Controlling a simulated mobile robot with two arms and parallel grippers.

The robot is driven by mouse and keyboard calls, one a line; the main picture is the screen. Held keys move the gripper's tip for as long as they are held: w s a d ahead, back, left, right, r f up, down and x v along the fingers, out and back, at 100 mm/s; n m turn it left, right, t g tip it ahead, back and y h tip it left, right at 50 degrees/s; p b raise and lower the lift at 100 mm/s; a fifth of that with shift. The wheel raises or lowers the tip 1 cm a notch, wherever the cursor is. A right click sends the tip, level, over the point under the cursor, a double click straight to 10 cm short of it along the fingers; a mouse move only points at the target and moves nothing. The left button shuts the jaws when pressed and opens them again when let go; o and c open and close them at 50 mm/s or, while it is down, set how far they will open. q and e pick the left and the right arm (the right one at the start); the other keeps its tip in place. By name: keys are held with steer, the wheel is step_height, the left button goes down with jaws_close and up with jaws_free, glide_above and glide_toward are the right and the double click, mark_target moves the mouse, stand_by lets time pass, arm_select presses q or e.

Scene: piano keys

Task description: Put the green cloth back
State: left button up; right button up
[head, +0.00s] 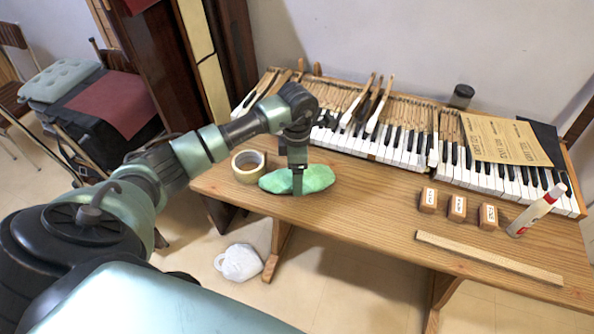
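The green cloth (318,178) lies as a low, bunched heap on the wooden table near its left end. My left gripper (297,186) points straight down over the middle of the cloth, its fingertips at or in the fabric. The gripper looks narrow from here, and I cannot tell whether its fingers are closed on the cloth. My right gripper is not in view.
A tape roll (248,167) stands just left of the cloth. Piano keys (400,150) fill the table's back. Small wooden blocks (457,208), a glue bottle (537,210) and a wooden strip (488,257) lie to the right. A white mug-like object (240,262) is on the floor.

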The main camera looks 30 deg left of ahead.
arm_select(q)
steer(key=shift+f, duration=0.1)
steer(key=o, duration=1.2)
steer(key=shift+o, duration=0.2)
steer(key=shift+r, duration=0.55)
step_height(320, 180, up, 11)
steer(key=b, duration=0.2)
steer(key=shift+r, duration=0.15)
steer(key=shift+d, duration=0.1)
